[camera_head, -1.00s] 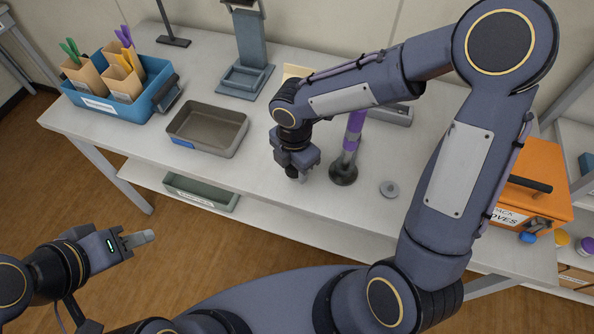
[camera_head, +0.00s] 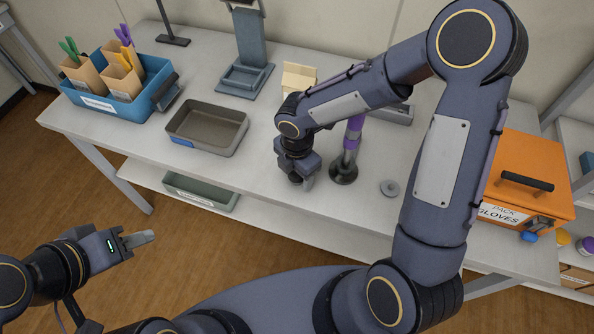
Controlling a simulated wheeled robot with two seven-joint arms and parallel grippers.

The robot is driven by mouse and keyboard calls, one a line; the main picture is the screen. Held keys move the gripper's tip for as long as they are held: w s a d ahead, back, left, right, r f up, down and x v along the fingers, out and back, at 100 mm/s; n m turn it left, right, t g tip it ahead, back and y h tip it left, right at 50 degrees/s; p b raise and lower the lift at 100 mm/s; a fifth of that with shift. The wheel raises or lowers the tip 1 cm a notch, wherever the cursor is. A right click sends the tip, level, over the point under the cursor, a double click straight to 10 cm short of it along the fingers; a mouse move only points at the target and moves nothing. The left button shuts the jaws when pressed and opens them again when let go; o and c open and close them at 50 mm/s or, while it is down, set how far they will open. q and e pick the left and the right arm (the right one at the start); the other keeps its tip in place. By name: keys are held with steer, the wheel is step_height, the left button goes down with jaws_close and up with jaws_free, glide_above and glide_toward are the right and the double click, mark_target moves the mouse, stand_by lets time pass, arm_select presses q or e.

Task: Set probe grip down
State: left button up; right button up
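My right gripper (camera_head: 303,181) points down, low over the table, just left of that dark base. Its fingers are small and partly hidden by its own body, so I cannot tell whether they hold anything. My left gripper (camera_head: 140,238) is away from the table at lower left, over the floor.
An empty grey tray (camera_head: 240,140) lies left of my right gripper. A blue bin (camera_head: 105,103) with paper bags stands at far left. A small grey disc (camera_head: 389,188) lies right of the rod. An orange glove box (camera_head: 530,175) stands at right. My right arm spans the table's right half.

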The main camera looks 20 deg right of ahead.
steer(key=shift+r, duration=0.5)
step_height(320, 180, up, 12)
steer(key=shift+f+p, duration=0.25)
steer(key=shift+p, duration=0.4)
steer(key=s+d+r+m+t+y, duration=0.1)
steer(key=s+d+r+m+t, duration=0.1)
steer(key=s+m, duration=0.3)
steer(key=s+d+r+m+t+y, duration=0.1)
steer(key=s+d+m, duration=0.3)
steer(key=m, duration=0.8)
steer(key=s+d+r+m+t+y, duration=0.1)
steer(key=s+d+r+m+t, duration=0.1)
steer(key=s+m, duration=0.5)
steer(key=shift+s+d+r+m+t+y, duration=0.1)
steer(key=shift+d+r+m+t+y, duration=0.25)
steer(key=shift+d+r+m, duration=0.3)
